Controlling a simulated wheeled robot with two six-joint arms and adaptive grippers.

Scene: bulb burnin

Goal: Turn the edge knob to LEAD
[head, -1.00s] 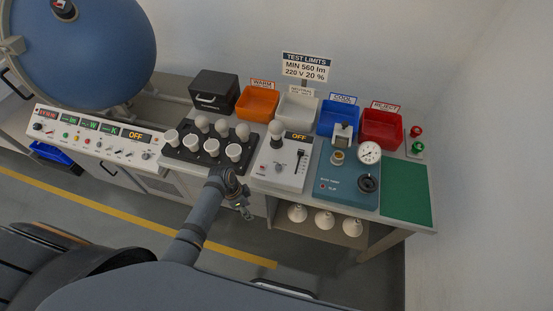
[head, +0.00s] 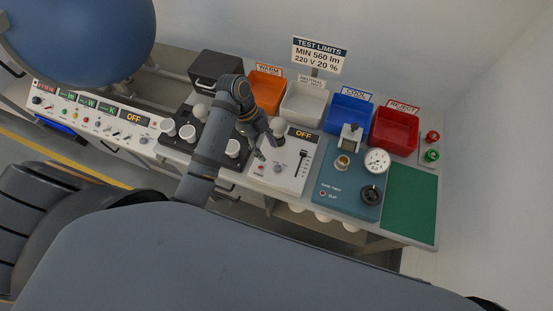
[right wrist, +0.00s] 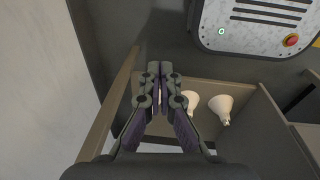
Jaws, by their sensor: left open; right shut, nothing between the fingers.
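The white dimmer box (head: 286,180) stands mid-bench in the head view, with an OFF display (head: 299,133), a slider (head: 301,160), a red switch (head: 262,169) and a small grey knob (head: 277,169) on its front part. I take this knob for the edge knob; its lettering and pointer are too small to read. My left gripper (head: 264,152) is open above the box's left side, up and left of the knob and apart from it. A bulb (head: 278,126) stands upright in the box's socket, close to the gripper. My right gripper (right wrist: 160,72) is shut and empty in the right wrist view.
The black bulb tray (head: 173,143), partly behind my left arm, is left of the box. A teal tester (head: 334,190) with a gauge is to its right. Coloured bins stand behind. The right wrist view shows a lower shelf with reflector bulbs (right wrist: 219,106).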

